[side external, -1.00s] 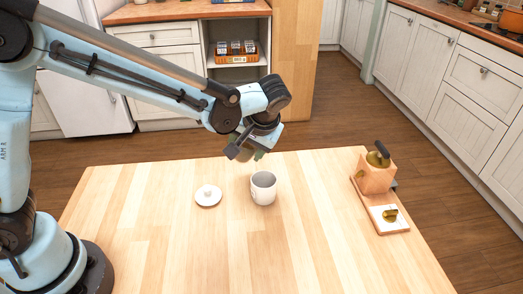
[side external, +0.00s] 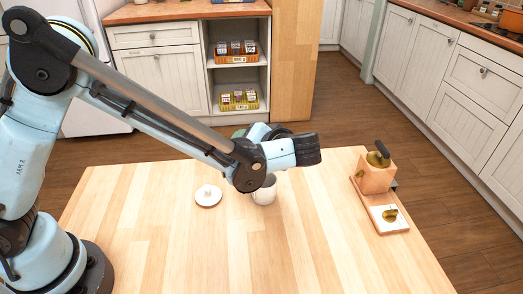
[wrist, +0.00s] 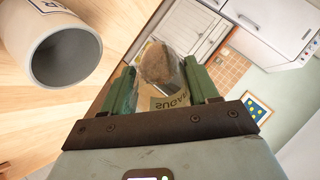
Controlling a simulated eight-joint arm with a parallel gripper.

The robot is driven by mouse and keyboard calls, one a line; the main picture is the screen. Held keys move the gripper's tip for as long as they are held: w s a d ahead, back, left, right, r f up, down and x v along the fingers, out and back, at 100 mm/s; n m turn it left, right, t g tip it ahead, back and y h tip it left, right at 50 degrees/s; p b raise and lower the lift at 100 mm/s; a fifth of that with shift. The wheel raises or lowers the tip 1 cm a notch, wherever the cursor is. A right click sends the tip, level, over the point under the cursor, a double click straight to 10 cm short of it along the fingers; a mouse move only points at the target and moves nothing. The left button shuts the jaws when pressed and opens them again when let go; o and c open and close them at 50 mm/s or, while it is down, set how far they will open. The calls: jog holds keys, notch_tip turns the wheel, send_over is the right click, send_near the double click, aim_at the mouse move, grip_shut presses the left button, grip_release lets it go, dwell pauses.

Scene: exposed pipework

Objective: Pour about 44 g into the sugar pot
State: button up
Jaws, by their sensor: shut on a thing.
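The sugar pot (side external: 264,196) is a white, open pot standing on the wooden table, partly behind my arm. In the wrist view the pot (wrist: 65,50) is at upper left, with a grey inside and dark lettering; the visible inside looks empty. Its white lid (side external: 208,196) lies on the table to its left. My gripper (wrist: 162,78) has green fingers shut on a clear container (wrist: 160,102) with a tan label and brown contents at its far end. The container appears tilted beside the pot. I see no stream falling. The side view mostly hides gripper and container behind my arm.
A copper-coloured box (side external: 375,176) with a dark handle stands on a base at the table's right. The front of the table is clear. Shelves with orange (side external: 237,58) and yellow (side external: 238,104) trays are behind, beyond the table.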

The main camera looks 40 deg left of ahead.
jog(key=shift+r+y, duration=0.15)
jog(key=shift+y, duration=0.35)
jog(key=shift+d+f+t+y, duration=0.2)
jog(key=shift+f+t+y, duration=0.3)
jog(key=shift+y, duration=0.4)
jog(key=shift+s+d+r+y, duration=0.25)
jog(key=shift+d+y, duration=0.15)
jog(key=shift+y, duration=0.3)
jog(key=shift+r+t, duration=0.3)
jog(key=shift+d+r+y, duration=0.15)
jog(key=shift+r+y, duration=0.6)
jog(key=shift+y, duration=0.05)
jog(key=shift+s+d+r+t+y, duration=0.1)
jog(key=shift+d+r+t+y, duration=0.1)
jog(key=shift+t+y, duration=0.5)
jog(key=shift+d+r+y+b, duration=0.2)
jog(key=shift+r+y+b, duration=0.1)
jog(key=shift+r+y, duration=0.6)
dwell(1.2)
jog(key=shift+s+d+y, duration=0.1)
jog(key=shift+y, duration=0.3)
dwell(1.4)
